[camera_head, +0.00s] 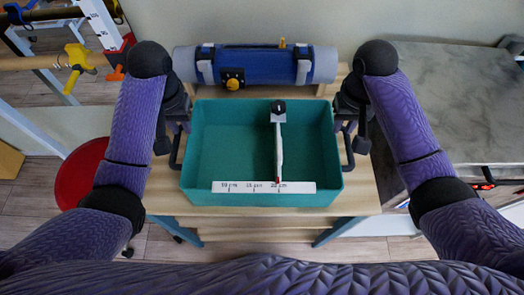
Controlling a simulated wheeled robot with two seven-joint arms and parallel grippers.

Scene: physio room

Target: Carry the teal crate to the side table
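The teal crate (262,196) is open-topped and sits level on a light wooden table (360,195). Inside it is a white stick-like tool (279,140) with a dark head, and a white marked strip (235,187) lies along its near side. Dark bar handles show at the crate's left and right sides. My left gripper (172,135) is at the left handle and my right gripper (355,135) at the right handle. The fingers are small and dark against the dark handles, so I cannot tell whether they are closed. I cannot tell for sure which surface is the side table.
A blue-and-grey roll (255,65) with straps lies behind the crate, close to the wall. A grey stone-topped surface (450,100) stands at the right, mostly clear. A red round seat (80,172) is at the left, with a rack of coloured clamps (78,62) beyond it.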

